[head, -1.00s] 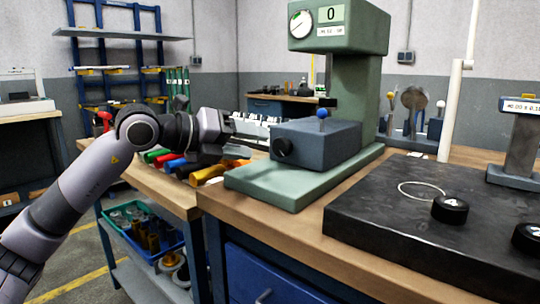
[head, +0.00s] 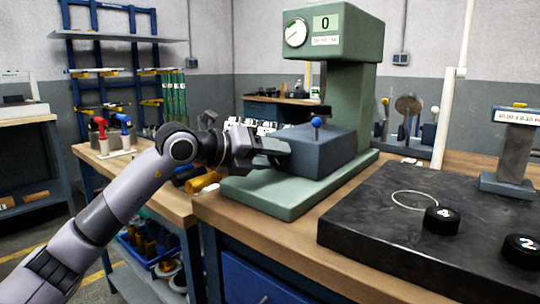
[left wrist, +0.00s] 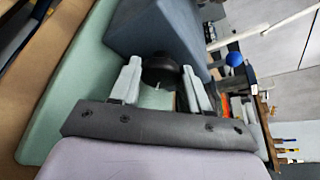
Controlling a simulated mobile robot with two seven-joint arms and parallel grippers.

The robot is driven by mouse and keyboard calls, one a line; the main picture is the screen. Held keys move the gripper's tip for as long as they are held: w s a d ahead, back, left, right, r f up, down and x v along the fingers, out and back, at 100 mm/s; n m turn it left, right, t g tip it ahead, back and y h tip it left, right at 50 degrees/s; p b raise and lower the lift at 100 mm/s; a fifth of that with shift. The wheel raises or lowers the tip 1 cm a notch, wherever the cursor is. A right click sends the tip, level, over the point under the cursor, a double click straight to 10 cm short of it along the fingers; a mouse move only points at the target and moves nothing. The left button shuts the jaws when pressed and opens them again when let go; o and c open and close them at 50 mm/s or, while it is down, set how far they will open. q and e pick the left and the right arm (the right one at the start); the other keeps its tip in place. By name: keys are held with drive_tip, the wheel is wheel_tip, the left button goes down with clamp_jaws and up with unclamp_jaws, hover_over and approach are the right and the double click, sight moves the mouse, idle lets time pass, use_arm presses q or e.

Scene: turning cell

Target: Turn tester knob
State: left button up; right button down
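The tester is a green machine (head: 347,95) with a round dial and a display reading 0. A blue-grey block (head: 322,150) with a blue ball on top sits on its base. The black knob (left wrist: 159,69) is on the block's side; in the head view my left gripper (head: 280,148) hides it. In the left wrist view my left gripper (left wrist: 162,72) is open, with one finger on each side of the knob. Small gaps seem to show between fingers and knob; contact is hard to judge. My right gripper is not in view.
A dark stone plate (head: 390,235) with black round parts (head: 441,220) and a grey stand (head: 512,150) lies to the right. A white post (head: 452,90) rises behind it. Coloured handles (head: 203,181) lie on the bench below my left arm.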

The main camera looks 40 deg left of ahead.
use_arm(q)
drive_tip(key=shift+c, duration=0.4)
drive_tip(key=shift+r+m+y+p, duration=0.2)
drive_tip(key=shift+m+y+p, duration=0.1)
drive_tip(key=shift+m+p, duration=0.15)
drive_tip(key=shift+d+m+y, duration=0.1)
drive_tip(key=shift+m+y, duration=0.2)
drive_tip(key=shift+m, duration=0.05)
drive_tip(key=shift+f+m+y, duration=0.15)
drive_tip(key=shift+m+y, duration=0.15)
drive_tip(key=shift+m, duration=0.1)
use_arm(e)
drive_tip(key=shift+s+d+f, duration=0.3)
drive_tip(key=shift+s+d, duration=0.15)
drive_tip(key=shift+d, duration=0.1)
use_arm(q)
drive_tip(key=o, duration=0.8)
drive_tip(key=shift+c, duration=0.2)
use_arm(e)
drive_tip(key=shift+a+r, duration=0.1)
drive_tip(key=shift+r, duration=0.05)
